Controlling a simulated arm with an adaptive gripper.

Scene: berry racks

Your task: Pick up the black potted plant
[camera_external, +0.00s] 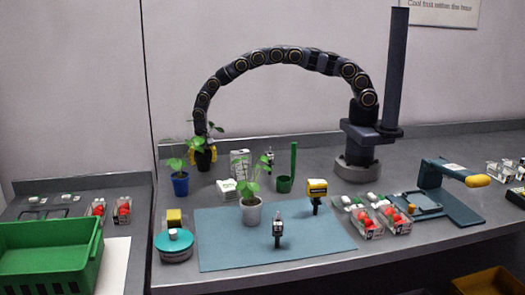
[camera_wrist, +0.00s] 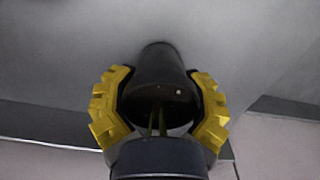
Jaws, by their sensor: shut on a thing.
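The black potted plant (camera_external: 204,161) has a dark pot and green leaves, and is at the back left of the bench in the external view. My gripper (camera_external: 203,150) is around this pot from above. In the wrist view the yellow-padded fingers of my gripper (camera_wrist: 160,105) are closed on both sides of the dark pot (camera_wrist: 162,68). Thin stems show at the pot's opening. I cannot tell whether the pot touches the bench.
A blue potted plant (camera_external: 180,184) stands just left of the black one. A white potted plant (camera_external: 251,213) stands on the blue mat (camera_external: 220,250). White cartons (camera_external: 240,163) and a green pot (camera_external: 284,184) are to the right. A green crate (camera_external: 50,270) is at front left.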

